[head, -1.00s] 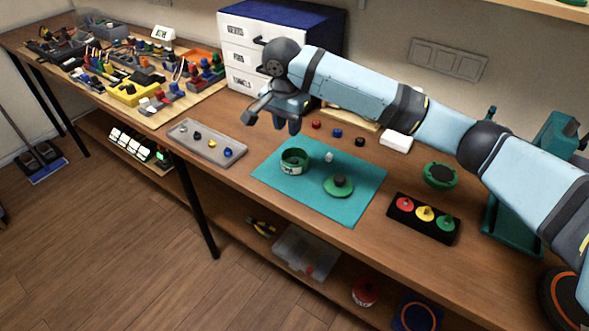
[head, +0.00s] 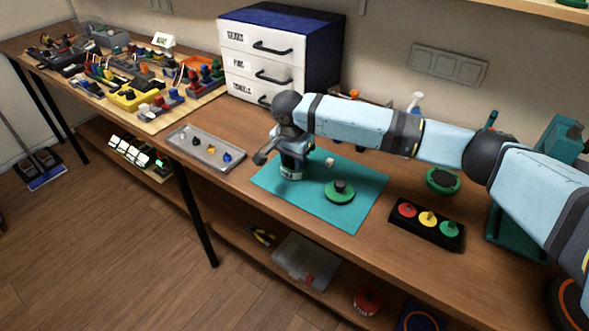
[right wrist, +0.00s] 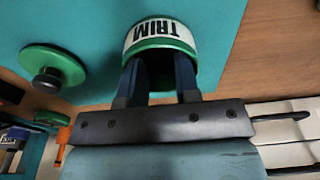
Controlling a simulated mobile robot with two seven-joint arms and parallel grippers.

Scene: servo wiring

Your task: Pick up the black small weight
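On the grey tray (head: 180,143) at left in the head view stand several small knobbed pieces: a black one (head: 196,140), a yellow one (head: 211,149) and a blue one (head: 227,157). My right gripper (head: 291,168) is away to the right of the tray, pointing down at the green-and-white cup (head: 291,177). In the right wrist view, the gripper's two fingers (right wrist: 166,65) stand apart at the mouth of the cup marked TRIM (right wrist: 160,36). Their tips and the cup's inside are partly hidden. My left gripper is not in view.
The teal mat (head: 352,214) holds a green disc with a dark knob (head: 340,190) and a small white piece (head: 330,162). A black block with red, yellow and green knobs (head: 427,222) lies to the right. White drawers (head: 262,62) stand behind.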

